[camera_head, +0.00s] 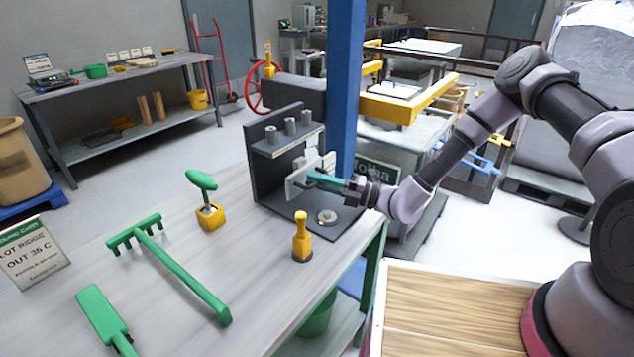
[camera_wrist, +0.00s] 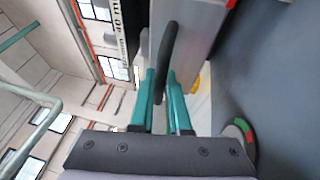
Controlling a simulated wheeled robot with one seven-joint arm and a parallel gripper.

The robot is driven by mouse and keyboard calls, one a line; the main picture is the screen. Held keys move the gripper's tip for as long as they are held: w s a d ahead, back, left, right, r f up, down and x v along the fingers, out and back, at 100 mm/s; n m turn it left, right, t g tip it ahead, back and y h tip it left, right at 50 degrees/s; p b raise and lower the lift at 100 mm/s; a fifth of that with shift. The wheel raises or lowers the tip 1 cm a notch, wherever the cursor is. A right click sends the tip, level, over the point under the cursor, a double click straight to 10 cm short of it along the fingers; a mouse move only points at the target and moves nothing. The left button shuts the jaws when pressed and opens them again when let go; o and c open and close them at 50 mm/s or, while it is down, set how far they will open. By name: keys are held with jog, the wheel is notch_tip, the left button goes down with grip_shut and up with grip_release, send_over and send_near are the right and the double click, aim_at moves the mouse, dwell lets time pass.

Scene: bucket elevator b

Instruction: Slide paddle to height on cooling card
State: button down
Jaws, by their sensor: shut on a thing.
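The paddle appears to be the pale plate (camera_head: 299,180) at the dark grey stand (camera_head: 268,185) on the bench; its slide is not clear. My gripper (camera_head: 318,178) has teal fingers, reaching in from the right. In the wrist view, my gripper (camera_wrist: 160,82) is shut on a black handle (camera_wrist: 167,45) in front of a grey panel (camera_wrist: 192,35). A white scale marked "40 m…" (camera_wrist: 117,18) runs beside it, partly cut off; I cannot read the paddle's height. The cooling card (camera_head: 32,255) stands at the bench's left edge and reads "LOT RIDGE OUT 35 C".
On the bench lie a green rake (camera_head: 180,270) and a green scraper (camera_head: 102,315). A green-handled tool stands in a yellow block (camera_head: 210,216); a yellow-handled tool (camera_head: 302,240) stands nearby. A round dial (camera_head: 327,216) lies on the stand's base. A blue post (camera_head: 345,80) rises behind.

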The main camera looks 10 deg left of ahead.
jog(key=shift+r, duration=0.95)
jog(key=c, duration=0.9)
grip_release()
jog(key=shift+d, duration=0.1)
jog(key=d, duration=0.3)
jog(key=d+f, duration=0.1)
jog(key=d, duration=0.3)
jog(key=d+f, duration=0.1)
jog(key=d, duration=0.2)
jog(key=shift+d, duration=0.3)
jog(key=shift+r, duration=0.1)
